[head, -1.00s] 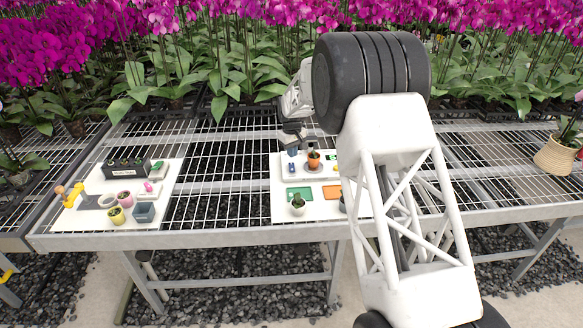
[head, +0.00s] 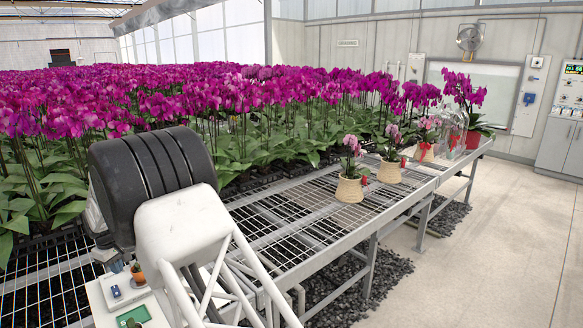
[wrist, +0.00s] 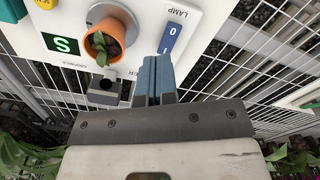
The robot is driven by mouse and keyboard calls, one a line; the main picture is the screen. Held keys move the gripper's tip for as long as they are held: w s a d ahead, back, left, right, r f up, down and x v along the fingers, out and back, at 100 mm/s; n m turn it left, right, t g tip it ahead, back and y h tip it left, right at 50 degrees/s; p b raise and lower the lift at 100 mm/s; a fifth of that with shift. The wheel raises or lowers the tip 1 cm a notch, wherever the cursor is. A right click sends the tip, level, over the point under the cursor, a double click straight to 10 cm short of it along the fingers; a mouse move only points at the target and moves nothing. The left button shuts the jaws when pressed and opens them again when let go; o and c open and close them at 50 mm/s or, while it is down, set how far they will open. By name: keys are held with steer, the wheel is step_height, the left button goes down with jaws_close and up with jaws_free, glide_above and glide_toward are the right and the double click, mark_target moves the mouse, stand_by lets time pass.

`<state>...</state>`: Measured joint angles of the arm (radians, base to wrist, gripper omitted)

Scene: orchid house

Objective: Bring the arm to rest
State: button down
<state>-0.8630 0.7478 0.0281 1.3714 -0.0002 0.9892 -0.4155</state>
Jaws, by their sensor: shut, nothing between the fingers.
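My gripper (wrist: 155,80) is shut and empty in the wrist view, its blue fingertips together. It is over the edge of a white board (wrist: 135,12), beside a blue switch (wrist: 170,38) marked LAMP. An orange pot (wrist: 100,45) with a small plant stands on a grey disc left of the fingers. A grey block (wrist: 103,88) with a dark opening is just left of the fingertips. In the head view my arm hides most of the gripper, and the orange pot (head: 138,277) shows at the lower left.
Wire-mesh bench top (head: 300,215) stretches right of my arm. Several potted orchids stand along it, the nearest in a beige pot (head: 349,190). Dense magenta orchids (head: 260,110) fill the back. The pale floor (head: 480,270) at right is clear.

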steer(key=w+d+r+m, duration=0.2)
steer(key=d+r, duration=0.6)
steer(key=d, duration=0.4)
steer(key=w+d+r+m, duration=0.1)
steer(key=d+r, duration=0.7)
steer(key=d, duration=0.5)
steer(key=s+d+r+m+t, duration=0.1)
steer(key=s+d+r+m, duration=0.3)
steer(key=d, duration=0.8)
steer(key=s+d+r, duration=0.3)
steer(key=d+r, duration=0.3)
steer(key=d, duration=0.6)
steer(key=s+d+r+m+t, duration=0.1)
steer(key=s+d+r+m, duration=0.1)
steer(key=s+d, duration=0.65)
steer(key=s+d+r+m, duration=0.1)
steer(key=s+d+m, duration=0.1)
steer(key=s+d, duration=0.65)
steer(key=s+d+f+m, duration=0.2)
steer(key=s+d, duration=0.5)
steer(key=s, duration=0.2)
steer(key=s+d+f+m, duration=0.1)
steer(key=s+d+f, duration=0.2)
steer(key=s+d, duration=0.4)
steer(key=shift+s+d+f+m+t, duration=0.2)
steer(key=shift+s+m+t, duration=0.15)
steer(key=shift+s, duration=0.6)
steer(key=shift+w+r, duration=0.1)
